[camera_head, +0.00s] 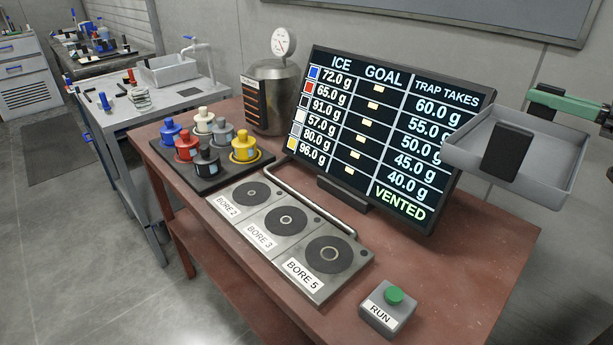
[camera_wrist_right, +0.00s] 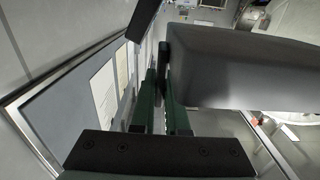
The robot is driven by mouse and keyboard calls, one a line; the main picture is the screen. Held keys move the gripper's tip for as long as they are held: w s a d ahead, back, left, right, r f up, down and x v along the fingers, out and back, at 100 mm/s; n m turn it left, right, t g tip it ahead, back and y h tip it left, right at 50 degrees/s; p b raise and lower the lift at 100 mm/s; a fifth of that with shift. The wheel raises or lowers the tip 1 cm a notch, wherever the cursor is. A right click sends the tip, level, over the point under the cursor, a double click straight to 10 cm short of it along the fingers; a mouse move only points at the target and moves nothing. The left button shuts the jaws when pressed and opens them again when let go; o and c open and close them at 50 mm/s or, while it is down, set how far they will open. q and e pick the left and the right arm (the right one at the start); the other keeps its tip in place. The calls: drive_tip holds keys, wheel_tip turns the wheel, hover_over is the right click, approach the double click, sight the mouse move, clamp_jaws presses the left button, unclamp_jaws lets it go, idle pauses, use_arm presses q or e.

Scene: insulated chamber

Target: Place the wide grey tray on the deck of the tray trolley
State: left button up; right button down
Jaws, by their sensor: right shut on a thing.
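The wide grey tray (camera_head: 560,160) is in the air at the right of the head view, beyond the right end of the red-brown table. In the right wrist view, the tray (camera_wrist_right: 245,65) fills the upper right, next to the green fingers (camera_wrist_right: 165,95). I cannot make out the tray trolley for certain in either view. My left gripper is not in view.
The red-brown table (camera_head: 480,290) holds a display screen (camera_head: 365,130), a bore plate (camera_head: 290,235), a RUN button box (camera_head: 388,308), coloured weights on a black tray (camera_head: 210,170) and a gauge vessel (camera_head: 272,95). A grey bench (camera_head: 195,97) with a basin (camera_head: 168,72) stands left. Floor at lower left is clear.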

drive_tip(key=shift+s+d+r, duration=0.1)
drive_tip(key=shift+d+r, duration=0.05)
drive_tip(key=shift+r, duration=0.15)
wheel_tip(320, 180, down, 28)
drive_tip(key=b, duration=0.2)
drive_tip(key=shift+f+b, duration=0.1)
drive_tip(key=shift+b, duration=0.3)
drive_tip(key=shift+f, duration=0.2)
drive_tip(key=c, duration=0.9)
unclamp_jaws()
drive_tip(key=shift+r, duration=0.1)
